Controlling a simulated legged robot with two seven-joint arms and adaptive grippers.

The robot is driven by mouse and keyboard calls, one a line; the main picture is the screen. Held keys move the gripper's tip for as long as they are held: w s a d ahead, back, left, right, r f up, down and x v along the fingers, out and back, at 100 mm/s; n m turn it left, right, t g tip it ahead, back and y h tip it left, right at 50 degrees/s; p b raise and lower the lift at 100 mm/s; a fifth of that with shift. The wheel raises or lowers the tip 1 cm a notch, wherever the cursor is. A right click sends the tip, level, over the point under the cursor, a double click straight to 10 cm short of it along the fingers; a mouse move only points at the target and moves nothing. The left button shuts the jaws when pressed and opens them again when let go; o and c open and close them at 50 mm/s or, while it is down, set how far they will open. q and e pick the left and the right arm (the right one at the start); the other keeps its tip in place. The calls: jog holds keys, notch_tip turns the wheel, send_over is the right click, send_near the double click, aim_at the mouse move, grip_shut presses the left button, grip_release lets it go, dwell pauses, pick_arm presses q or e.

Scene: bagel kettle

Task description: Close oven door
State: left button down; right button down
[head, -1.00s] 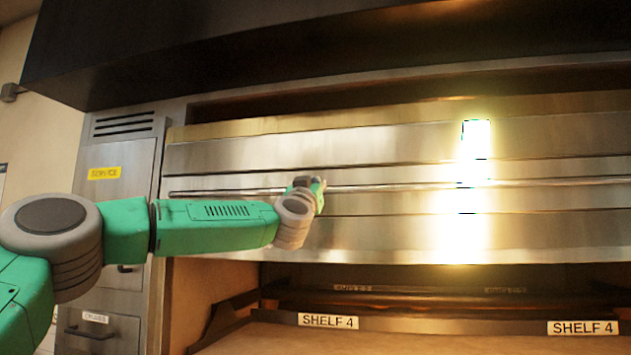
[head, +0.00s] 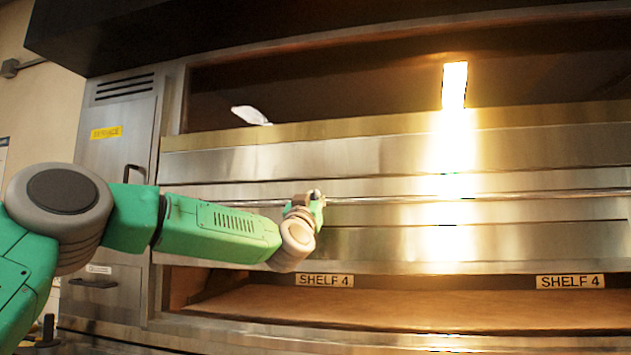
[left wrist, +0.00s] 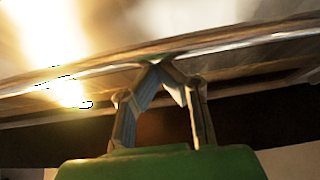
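The oven door (head: 420,245) is a wide brushed-steel panel in the head view, with a long dark opening above it. A thin horizontal handle bar (head: 420,199) runs across its front. My left gripper (head: 317,197) is at this bar, left of the door's middle. In the left wrist view the gripper's fingers (left wrist: 160,68) come together at the handle bar (left wrist: 235,44) and appear shut on it; the tips are partly hidden against the bar. My right gripper is in neither view.
Below the door is a shelf (head: 400,305) with a flat brown surface and "SHELF 4" labels (head: 325,281). A steel cabinet with a yellow label (head: 106,132) stands at left. A small white object (head: 250,115) shows in the upper opening. A dark hood (head: 200,30) hangs above.

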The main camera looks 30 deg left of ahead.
aim_at(313, 270)
pick_arm(q)
jog(key=f+b, duration=0.2)
jog(key=f, duration=0.3)
jog(key=f+b, duration=0.3)
jog(key=f, duration=0.3)
jog(key=f+b, duration=0.3)
jog(key=f, duration=0.3)
jog(key=shift+w+a+f, duration=0.15)
jog(key=shift+w+a, duration=0.05)
jog(key=shift+w, duration=0.1)
notch_tip(313, 270, up, 5)
jog(key=p, duration=0.4)
jog(key=b+v, duration=0.1)
jog(key=v, duration=1)
jog(key=shift+b, duration=0.4)
